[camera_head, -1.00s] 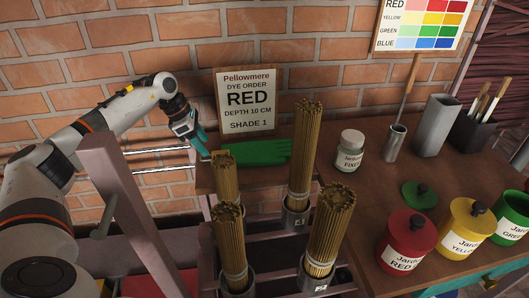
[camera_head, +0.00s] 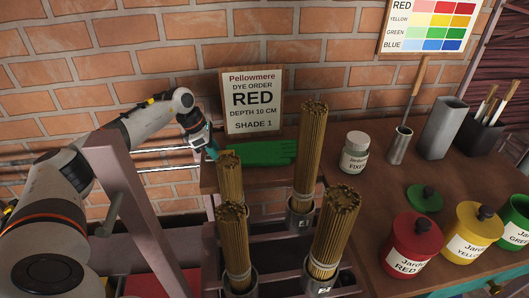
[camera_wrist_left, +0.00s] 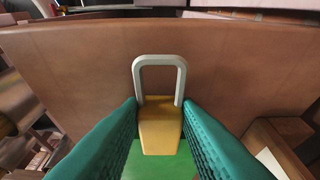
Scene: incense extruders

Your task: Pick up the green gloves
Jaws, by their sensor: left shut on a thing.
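The green gloves (camera_head: 262,152) lie flat on the table below the dye order sign. My left gripper (camera_head: 213,152) is low at their left end, its fingertips partly hidden behind a stick bundle. In the left wrist view, its teal fingers (camera_wrist_left: 160,110) are shut on a yellow padlock-shaped block (camera_wrist_left: 160,132) with a grey loop (camera_wrist_left: 160,66). A green surface, apparently the gloves (camera_wrist_left: 158,168), shows below the block. The fingers do not visibly grip the green. My right gripper is out of view.
Tall stick bundles (camera_head: 334,225) stand in holders in front of the gloves. The dye order sign (camera_head: 251,100) is behind them. A fixer jar (camera_head: 354,153), red pot (camera_head: 411,243) and yellow pot (camera_head: 468,231) stand to the right.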

